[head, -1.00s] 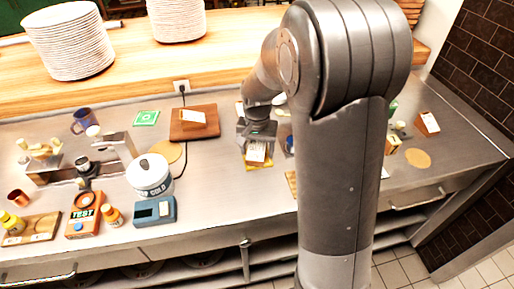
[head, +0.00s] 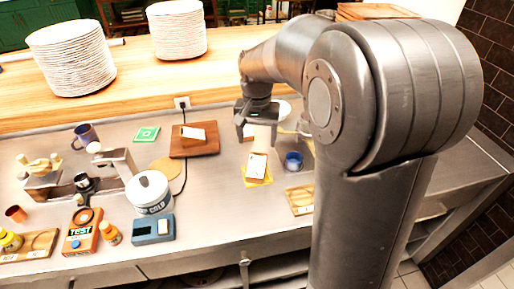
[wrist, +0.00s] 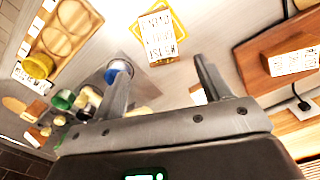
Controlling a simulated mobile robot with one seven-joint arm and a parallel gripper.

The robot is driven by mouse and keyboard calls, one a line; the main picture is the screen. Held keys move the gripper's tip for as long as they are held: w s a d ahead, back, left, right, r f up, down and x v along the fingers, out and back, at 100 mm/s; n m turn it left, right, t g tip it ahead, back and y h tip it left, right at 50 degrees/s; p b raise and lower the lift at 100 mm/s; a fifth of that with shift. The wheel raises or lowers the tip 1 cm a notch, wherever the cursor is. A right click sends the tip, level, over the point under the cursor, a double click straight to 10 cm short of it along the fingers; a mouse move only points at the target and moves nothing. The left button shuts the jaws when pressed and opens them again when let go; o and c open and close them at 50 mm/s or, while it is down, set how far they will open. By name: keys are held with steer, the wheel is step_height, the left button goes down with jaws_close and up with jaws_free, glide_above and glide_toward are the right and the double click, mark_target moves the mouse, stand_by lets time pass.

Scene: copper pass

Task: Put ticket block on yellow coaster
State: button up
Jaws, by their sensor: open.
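The ticket block (head: 257,164), white with printed text on its face, rests on the yellow coaster (head: 258,184) on the steel counter. The coaster's edges show around it. In the wrist view the block (wrist: 159,38) lies just beyond my fingertips, with the coaster under it. My gripper (head: 257,130) is open and empty, above and behind the block in the head view, apart from it. In the wrist view nothing is between the fingers (wrist: 160,68).
A wooden board (head: 207,149) with another printed block (head: 192,133) lies to the left. A blue cup (head: 293,161) stands close on the right, with a wooden tray (head: 300,198) in front. A white canister (head: 150,191) stands further left. Plate stacks (head: 178,30) stand on the back ledge.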

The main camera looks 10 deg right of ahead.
steer(key=s+d+r+n+t, duration=0.1)
steer(key=s+r+n+t, duration=0.1)
steer(key=s, duration=0.9)
steer(key=s+r+n+t, duration=0.2)
steer(key=s+r+t, duration=0.1)
steer(key=s, duration=0.8)
steer(key=shift+s+d+r+t, duration=0.3)
steer(key=shift+d+r, duration=0.1)
steer(key=shift+r, duration=0.15)
